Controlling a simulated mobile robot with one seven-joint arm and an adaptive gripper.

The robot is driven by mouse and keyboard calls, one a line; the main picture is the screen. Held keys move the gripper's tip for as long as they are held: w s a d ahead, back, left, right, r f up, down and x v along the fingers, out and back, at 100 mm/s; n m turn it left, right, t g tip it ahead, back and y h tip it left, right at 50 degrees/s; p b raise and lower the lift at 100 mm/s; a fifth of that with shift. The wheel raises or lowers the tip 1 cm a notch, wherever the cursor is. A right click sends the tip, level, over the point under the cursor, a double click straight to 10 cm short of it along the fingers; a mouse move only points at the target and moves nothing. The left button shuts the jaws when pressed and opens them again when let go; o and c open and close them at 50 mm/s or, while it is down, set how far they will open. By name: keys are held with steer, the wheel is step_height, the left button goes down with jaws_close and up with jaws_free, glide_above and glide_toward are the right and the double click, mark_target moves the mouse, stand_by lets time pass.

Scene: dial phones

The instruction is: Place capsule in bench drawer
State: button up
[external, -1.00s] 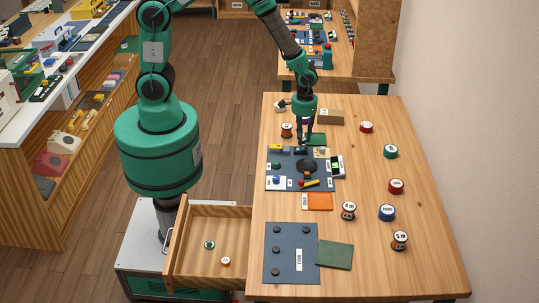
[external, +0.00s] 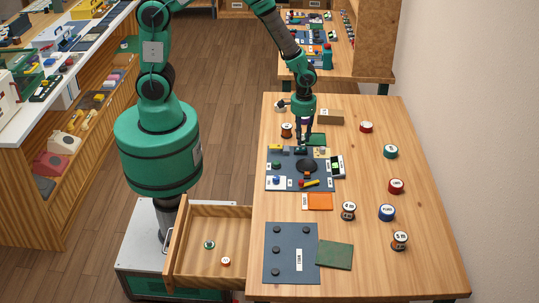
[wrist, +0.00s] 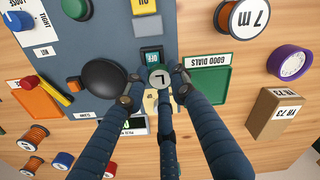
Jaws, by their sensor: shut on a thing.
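My gripper (external: 304,141) is over the far part of the workbench, low above the grey-blue mat. In the wrist view my gripper (wrist: 156,88) is shut on a small round pale capsule (wrist: 159,78) with a dark L-shaped mark on its face. The capsule is too small to make out in the external view. The bench drawer (external: 222,211) stands open at the bench's left side, near the front. Inside it lie a green-rimmed disc (external: 209,244) and a red-rimmed disc (external: 226,261), apart from each other, with bare floor around them.
A black dome (wrist: 108,82) and a green switch (wrist: 152,56) are close to the fingers. A green tray (wrist: 208,79) labelled GOOD DIALS lies at right. Several spools stand along the bench's right half. A dark panel with knobs (external: 291,238) lies beside the drawer.

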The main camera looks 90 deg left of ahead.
steer(key=r, duration=0.5)
steer(key=shift+s+d, duration=0.15)
steer(key=shift+d, duration=0.25)
steer(key=s+d+m, duration=0.3)
steer(key=s+d, duration=0.1)
steer(key=d, duration=0.4)
steer(key=s+d+m, duration=0.3)
steer(key=s+d, duration=0.1)
steer(key=d, duration=0.4)
steer(key=m+p, duration=0.2)
steer(key=m, duration=1)
glide_above(205, 229)
step_height(205, 229, down, 13)
steer(key=shift+f+b, duration=0.15)
steer(key=shift+b, duration=0.15)
steer(key=shift+f+b, duration=0.65)
steer(key=shift+f, duration=2.2)
